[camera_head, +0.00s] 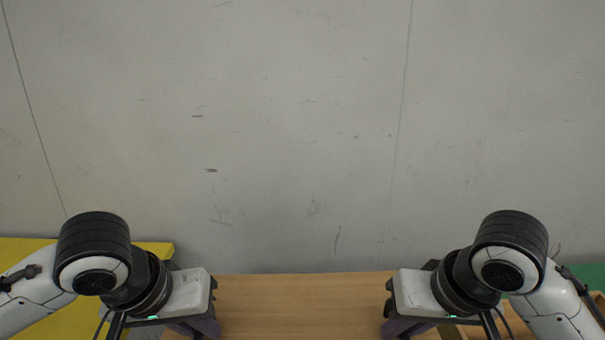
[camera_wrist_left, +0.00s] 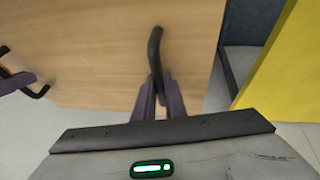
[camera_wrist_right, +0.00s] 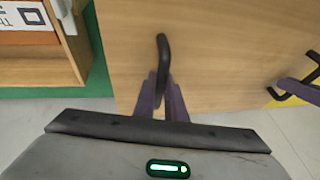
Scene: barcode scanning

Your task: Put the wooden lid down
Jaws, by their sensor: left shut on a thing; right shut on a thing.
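The wooden lid (camera_head: 300,305) is a light brown board that shows between my two arms at the bottom of the head view. It also fills much of the left wrist view (camera_wrist_left: 90,50) and the right wrist view (camera_wrist_right: 200,50). My left gripper (camera_wrist_left: 162,100) is shut on a black handle (camera_wrist_left: 155,48) on the lid. My right gripper (camera_wrist_right: 163,95) is shut on the other black handle (camera_wrist_right: 163,48). What lies under the lid is hidden.
A yellow surface (camera_head: 25,250) is at the left, and it also stands beside the lid in the left wrist view (camera_wrist_left: 285,70). A wooden box (camera_wrist_right: 40,70) with a white labelled item (camera_wrist_right: 25,16) is on a green surface (camera_wrist_right: 98,70) at the right. Grey floor surrounds them.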

